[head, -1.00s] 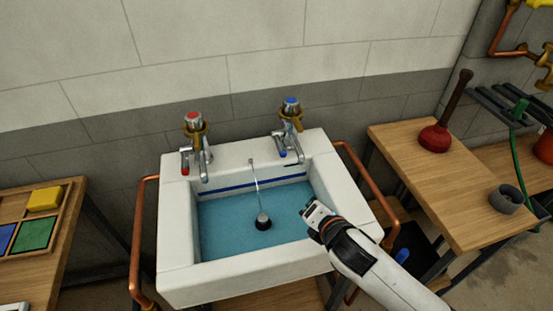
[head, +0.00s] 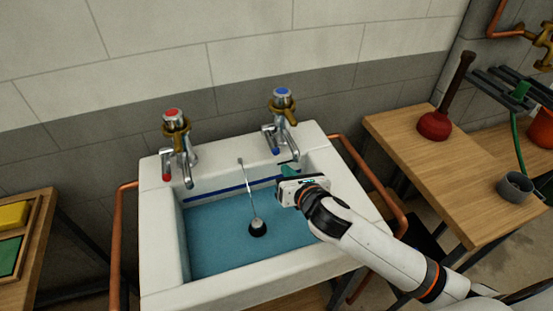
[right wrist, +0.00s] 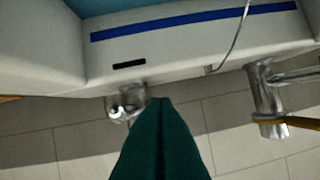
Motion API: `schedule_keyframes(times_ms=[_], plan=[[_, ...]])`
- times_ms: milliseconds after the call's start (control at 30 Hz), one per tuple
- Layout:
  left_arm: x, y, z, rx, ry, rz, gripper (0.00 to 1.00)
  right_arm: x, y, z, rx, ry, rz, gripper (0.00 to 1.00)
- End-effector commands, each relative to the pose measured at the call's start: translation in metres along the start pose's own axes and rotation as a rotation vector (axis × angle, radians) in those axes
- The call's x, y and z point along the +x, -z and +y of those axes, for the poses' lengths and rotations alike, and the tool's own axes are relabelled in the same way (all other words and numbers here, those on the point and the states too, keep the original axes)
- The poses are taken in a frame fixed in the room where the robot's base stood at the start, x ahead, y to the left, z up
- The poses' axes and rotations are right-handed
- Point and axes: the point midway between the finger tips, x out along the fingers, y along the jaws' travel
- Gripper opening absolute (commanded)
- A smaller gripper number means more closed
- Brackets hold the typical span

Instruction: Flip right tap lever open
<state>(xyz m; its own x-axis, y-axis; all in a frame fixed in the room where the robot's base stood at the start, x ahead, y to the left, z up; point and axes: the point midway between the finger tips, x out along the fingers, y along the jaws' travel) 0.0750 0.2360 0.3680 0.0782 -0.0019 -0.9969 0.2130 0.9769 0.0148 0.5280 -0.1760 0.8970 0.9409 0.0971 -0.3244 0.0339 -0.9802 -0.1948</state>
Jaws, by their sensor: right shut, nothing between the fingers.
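The right tap (head: 283,103) has a blue-marked cap, a brass piece around its neck and a chrome spout over the sink. A small blue-tipped lever (head: 275,150) hangs low at its left side. The left tap (head: 175,135) has a red cap and a red-tipped lever. My left gripper is out of view.
The white sink (head: 160,235) holds blue water and a plug (head: 258,228) on a chain. Copper pipes (head: 370,180) run along both sides. A wooden bench (head: 400,140) with a plunger (head: 434,124) and grey cup (head: 514,187) stands right. The wall is close behind the taps.

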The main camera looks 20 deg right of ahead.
Motion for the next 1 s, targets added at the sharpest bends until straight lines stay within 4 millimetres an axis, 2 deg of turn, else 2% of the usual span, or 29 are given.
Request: schedule_keyframes(times_ms=[200,400,600,1000], plan=[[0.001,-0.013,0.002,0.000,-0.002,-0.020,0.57,0.042,0.000,0.000,0.003,-0.002,0.000,0.00],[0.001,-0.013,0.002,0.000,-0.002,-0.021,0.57,0.068,0.001,0.000,0.002,0.000,0.002,0.00],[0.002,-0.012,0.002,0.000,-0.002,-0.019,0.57,0.077,0.000,0.000,0.000,0.000,0.000,0.00],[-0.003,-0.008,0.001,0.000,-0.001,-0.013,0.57,0.076,0.002,0.000,0.000,-0.001,-0.006,0.00]])
